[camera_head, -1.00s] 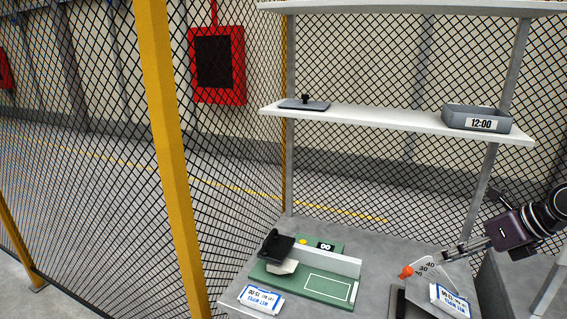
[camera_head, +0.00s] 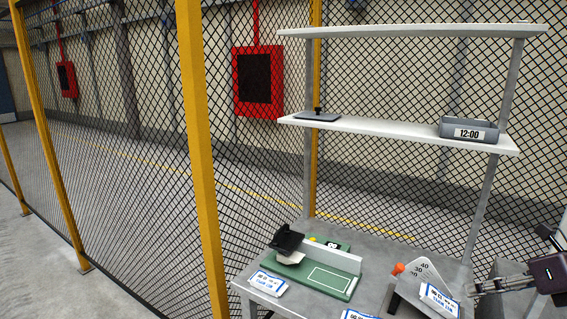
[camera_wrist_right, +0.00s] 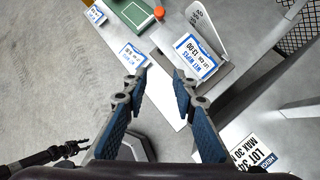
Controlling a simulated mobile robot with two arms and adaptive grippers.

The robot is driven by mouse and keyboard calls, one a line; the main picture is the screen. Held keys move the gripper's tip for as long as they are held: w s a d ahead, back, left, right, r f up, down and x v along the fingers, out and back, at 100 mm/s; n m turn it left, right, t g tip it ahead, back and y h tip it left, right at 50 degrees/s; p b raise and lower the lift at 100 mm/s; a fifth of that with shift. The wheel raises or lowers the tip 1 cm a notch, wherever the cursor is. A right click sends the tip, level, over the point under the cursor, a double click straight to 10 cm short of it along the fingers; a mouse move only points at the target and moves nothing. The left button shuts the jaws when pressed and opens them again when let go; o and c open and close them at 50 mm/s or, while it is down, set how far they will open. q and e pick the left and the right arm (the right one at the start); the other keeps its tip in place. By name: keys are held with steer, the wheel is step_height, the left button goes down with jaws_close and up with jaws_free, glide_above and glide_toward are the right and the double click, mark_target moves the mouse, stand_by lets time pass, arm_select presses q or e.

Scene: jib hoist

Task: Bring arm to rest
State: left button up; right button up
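My right gripper (camera_head: 474,287) comes in at the right edge of the head view, beside the bench's right end. In the right wrist view its two blue-padded fingers (camera_wrist_right: 159,82) are spread apart with nothing between them. Beyond them, a white wet-wipes packet (camera_wrist_right: 196,58) lies on the sloped stand with the dial; the packet also shows in the head view (camera_head: 439,299). A dark arm end at the lower left of the wrist view, apparently my left gripper (camera_wrist_right: 80,148), is too small to read. The left gripper is out of the head view.
The grey bench (camera_head: 375,258) holds a green board (camera_head: 328,281) with a black-topped device (camera_head: 287,242), and more packets (camera_head: 268,284). Shelves above hold a bin (camera_head: 468,130) marked 12:00 and a dark plate (camera_head: 317,116). A yellow post (camera_head: 201,160) and mesh fence stand left.

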steer(key=w+a+r+m+t+y, duration=0.1)
steer(key=w+a+m+t+y, duration=0.15)
steer(key=a+m+t, duration=0.5)
steer(key=w+a+m+t+y, duration=0.25)
steer(key=a+m, duration=0.25)
steer(key=a, duration=0.5)
steer(key=s+d+f+m+g+h, duration=0.25)
steer(key=s+f+m+h, duration=0.35)
steer(key=f+m, duration=0.4)
steer(key=s+d+f+m+g+h, duration=0.25)
steer(key=s+f+m+h, duration=0.3)
steer(key=f+m, duration=0.35)
steer(key=s+a+f+m+g+y, duration=0.15)
steer(key=s+a+f+g, duration=0.3)
steer(key=s, duration=0.55)
steer(key=s+a+f+m+g, duration=0.3)
steer(key=s+a+f+g, duration=0.15)
steer(key=s, duration=0.55)
step_height(320, 180, down, 27)
steer(key=s+g, duration=0.1)
steer(key=s+d+f+g, duration=0.1)
steer(key=s+d+f, duration=0.2)
steer(key=s+f, duration=1.3)
steer(key=shift+s+f, duration=0.15)
steer(key=shift+s, duration=0.5)
